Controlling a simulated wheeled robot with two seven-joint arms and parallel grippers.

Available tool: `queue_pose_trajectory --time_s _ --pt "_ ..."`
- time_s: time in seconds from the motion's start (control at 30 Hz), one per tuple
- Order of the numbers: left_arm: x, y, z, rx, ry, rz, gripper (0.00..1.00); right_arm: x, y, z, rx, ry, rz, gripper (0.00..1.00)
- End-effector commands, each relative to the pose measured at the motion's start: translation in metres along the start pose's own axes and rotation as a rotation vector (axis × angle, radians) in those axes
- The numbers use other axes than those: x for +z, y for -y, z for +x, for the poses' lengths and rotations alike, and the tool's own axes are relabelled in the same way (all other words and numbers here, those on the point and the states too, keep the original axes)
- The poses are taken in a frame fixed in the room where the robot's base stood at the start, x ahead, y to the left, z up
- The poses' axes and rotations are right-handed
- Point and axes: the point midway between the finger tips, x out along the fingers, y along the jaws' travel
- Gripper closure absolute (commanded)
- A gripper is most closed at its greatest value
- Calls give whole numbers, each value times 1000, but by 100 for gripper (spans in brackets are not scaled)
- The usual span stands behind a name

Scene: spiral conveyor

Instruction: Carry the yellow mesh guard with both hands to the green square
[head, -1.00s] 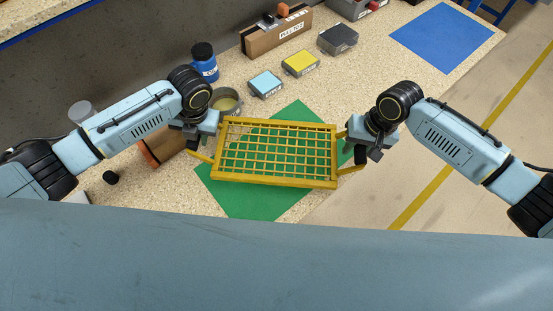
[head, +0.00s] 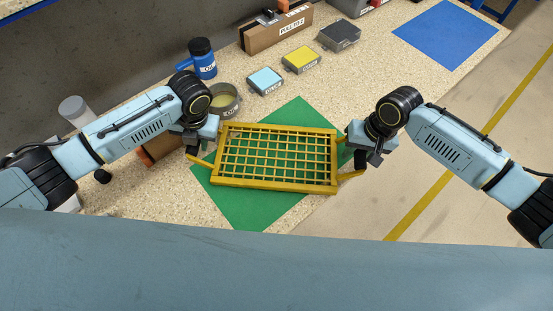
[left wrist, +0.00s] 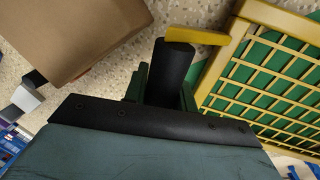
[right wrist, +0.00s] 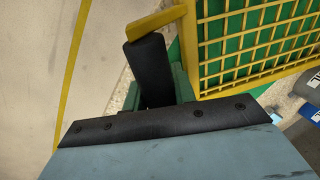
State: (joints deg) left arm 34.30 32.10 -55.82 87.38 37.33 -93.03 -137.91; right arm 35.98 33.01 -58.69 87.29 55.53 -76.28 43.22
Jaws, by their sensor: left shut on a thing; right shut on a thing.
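The yellow mesh guard (head: 276,183) is a rectangular frame with a grid and a handle at each end. It is over the green square (head: 250,212), which shows through the mesh and at the back and front. I cannot tell whether it touches the surface. My left gripper (head: 195,153) is shut on the left handle (left wrist: 196,36). My right gripper (head: 362,160) is shut on the right handle (right wrist: 156,22). The fingertips are partly hidden in the head view.
A tin (head: 225,98), a blue bottle (head: 203,62), a light blue box (head: 265,80) and a yellow box (head: 301,59) stand behind the guard. A cardboard box (left wrist: 70,35) is close beside my left gripper. A blue square (head: 446,34) lies at the far right. The counter edge is below my right arm.

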Motion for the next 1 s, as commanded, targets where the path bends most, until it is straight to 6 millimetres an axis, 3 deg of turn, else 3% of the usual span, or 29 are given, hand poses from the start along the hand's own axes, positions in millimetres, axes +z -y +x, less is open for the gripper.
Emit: queue_pose_trajectory --time_s 0.1,0.13,0.3,0.67,1.0 --pt "1 0 6 3 1 -2 100 -1 -2 6 1 -3 1 100" --pt "0 0 6 3 -1 -2 71 0 -2 6 2 0 1 71" --pt "0 0 5 2 -1 -1 52 0 -2 4 2 0 1 52" --pt "1 1 -3 0 2 0 52 0 -1 5 0 0 0 52" --pt "1 1 -69 0 4 1 52 0 -1 5 0 0 0 52"
